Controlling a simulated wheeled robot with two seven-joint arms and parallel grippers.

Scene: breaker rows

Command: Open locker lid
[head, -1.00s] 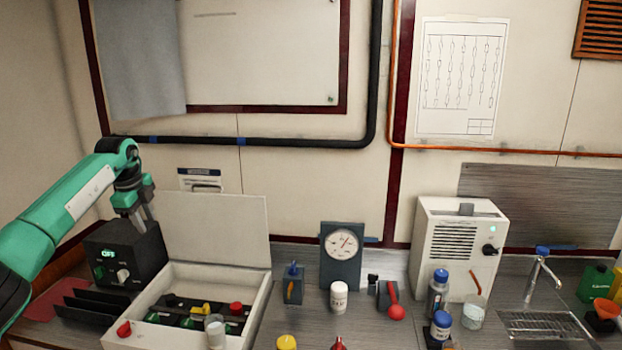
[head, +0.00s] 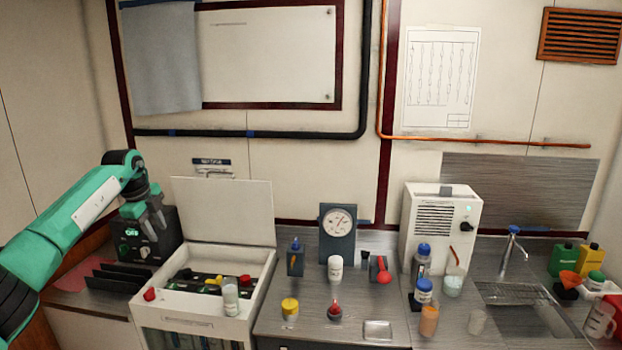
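The white locker (head: 258,291) stands at the left of the counter. Its flat white lid (head: 222,211) is raised nearly upright along the back edge, so the inside shows. Inside are dark parts with green, yellow and red pieces. My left gripper (head: 157,233) points down to the left of the lid, in front of a black box (head: 166,247) with a lit green display. Its two fingers look slightly apart, with nothing seen between them. The gripper looks clear of the lid. My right gripper is out of view.
A clear white-capped jar (head: 230,298) stands at the locker's front. Black upright plates (head: 112,279) are at its left. A dial gauge (head: 338,232), a white bottle (head: 335,268) and a yellow-topped jar (head: 290,307) stand to the right. A white machine (head: 436,237) and sink lie farther right.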

